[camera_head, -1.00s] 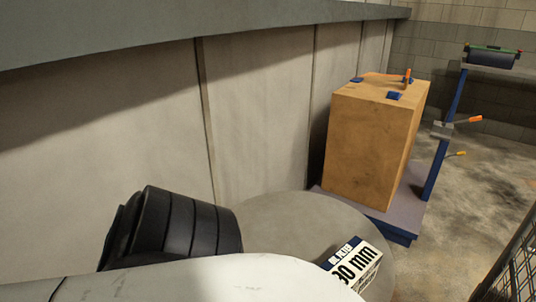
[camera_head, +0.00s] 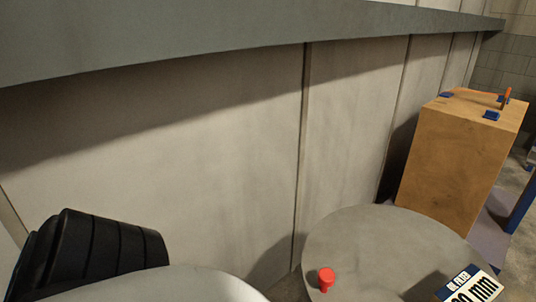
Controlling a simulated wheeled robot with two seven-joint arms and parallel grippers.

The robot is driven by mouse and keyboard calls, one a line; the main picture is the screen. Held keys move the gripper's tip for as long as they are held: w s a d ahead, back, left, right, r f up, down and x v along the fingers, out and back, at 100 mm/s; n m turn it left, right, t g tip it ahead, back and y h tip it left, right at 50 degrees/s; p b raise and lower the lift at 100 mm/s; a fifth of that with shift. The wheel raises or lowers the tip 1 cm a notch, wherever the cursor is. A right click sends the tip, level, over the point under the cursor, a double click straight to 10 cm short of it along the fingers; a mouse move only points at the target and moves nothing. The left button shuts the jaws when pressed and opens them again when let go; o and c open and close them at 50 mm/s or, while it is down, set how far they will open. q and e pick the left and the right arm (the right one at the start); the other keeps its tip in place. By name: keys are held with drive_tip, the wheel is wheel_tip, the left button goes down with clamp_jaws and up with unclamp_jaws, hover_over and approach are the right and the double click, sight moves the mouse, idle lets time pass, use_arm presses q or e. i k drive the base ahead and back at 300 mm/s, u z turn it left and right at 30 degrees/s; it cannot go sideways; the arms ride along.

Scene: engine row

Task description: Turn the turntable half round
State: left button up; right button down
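The turntable is a grey round disc (camera_head: 375,240) at the lower right, cut by the bottom edge of the picture. A red knob (camera_head: 326,278) stands upright on its left part. A small white and dark-blue box (camera_head: 470,287) with "mm" lettering is on the disc's front right part, cut off by the bottom edge. White and black parts of my own arm show at the lower left. Neither gripper is in view.
A pale panelled wall (camera_head: 200,160) with a grey ledge (camera_head: 230,35) runs behind the turntable. A tall wooden crate (camera_head: 455,165) with blue clips and an orange handle on top stands beyond the disc to the right.

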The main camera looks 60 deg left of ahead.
sight(362, 252)
drive_tip(key=u, duration=1.75)
drive_tip(key=k, duration=0.9)
drive_tip(key=z, duration=1.15)
drive_tip(key=i, duration=0.5)
